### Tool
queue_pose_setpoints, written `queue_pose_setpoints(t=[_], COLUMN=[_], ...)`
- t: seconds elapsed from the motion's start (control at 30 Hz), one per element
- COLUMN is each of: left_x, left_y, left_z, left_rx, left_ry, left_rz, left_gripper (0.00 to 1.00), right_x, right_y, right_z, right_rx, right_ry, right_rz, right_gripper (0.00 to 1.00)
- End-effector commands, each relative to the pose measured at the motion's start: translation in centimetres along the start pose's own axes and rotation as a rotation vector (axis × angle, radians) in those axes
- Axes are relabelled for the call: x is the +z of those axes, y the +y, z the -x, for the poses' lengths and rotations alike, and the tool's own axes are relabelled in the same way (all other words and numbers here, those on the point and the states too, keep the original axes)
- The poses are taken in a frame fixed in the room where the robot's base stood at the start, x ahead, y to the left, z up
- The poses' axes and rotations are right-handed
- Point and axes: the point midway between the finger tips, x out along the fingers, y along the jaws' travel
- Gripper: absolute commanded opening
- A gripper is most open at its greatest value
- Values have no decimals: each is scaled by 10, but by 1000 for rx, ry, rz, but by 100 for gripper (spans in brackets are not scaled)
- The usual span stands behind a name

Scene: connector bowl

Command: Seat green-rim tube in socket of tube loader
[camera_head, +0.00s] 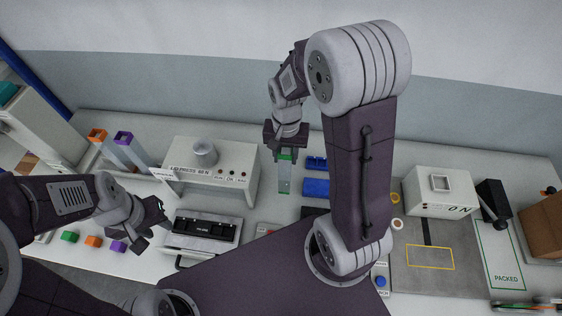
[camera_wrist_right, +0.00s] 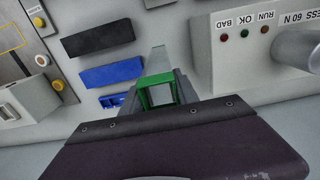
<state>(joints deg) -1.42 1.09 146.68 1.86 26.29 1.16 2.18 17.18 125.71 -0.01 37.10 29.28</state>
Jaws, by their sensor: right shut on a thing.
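The green-rim tube (camera_head: 284,178) is a clear square tube with a green rim at its top. It hangs upright from my right gripper (camera_head: 285,154), apart from the press beside it. In the right wrist view its green rim (camera_wrist_right: 158,91) sits between the fingers, with the clear body running away below. My right gripper is shut on it near the rim. A white box (camera_head: 425,200) with a square raised opening on top stands at the right; I cannot tell whether it is the tube loader. My left gripper (camera_head: 148,224) is open and empty at the left.
A press with a round knob (camera_head: 204,153) stands left of the tube. Blue and black bins (camera_head: 316,186) lie to its right. Orange-rim (camera_head: 97,136) and purple-rim (camera_head: 124,138) tubes stand at the back left. A black-topped tray (camera_head: 205,229) lies in front of the press.

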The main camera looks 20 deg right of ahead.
Motion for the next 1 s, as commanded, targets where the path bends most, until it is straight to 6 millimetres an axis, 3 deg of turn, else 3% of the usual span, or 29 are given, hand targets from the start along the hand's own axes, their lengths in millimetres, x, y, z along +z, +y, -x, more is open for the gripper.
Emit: queue_pose_setpoints(t=[0.2,0.4,0.6,1.0], left_x=[1,2,2,2], left_y=[0,0,0,0], left_z=[-12,-15,-16,-16], left_rx=[0,0,0,0], left_ry=[0,0,0,0], left_rz=[0,0,0,0], left_gripper=[36,36,36,36], right_x=[23,40,46,46], right_y=[47,80,90,90], right_z=[29,52,59,60], right_rx=[-3,-1,0,0], right_ry=[7,3,1,0], right_rz=[-7,-5,-2,-1], right_gripper=[0,0,0,0])
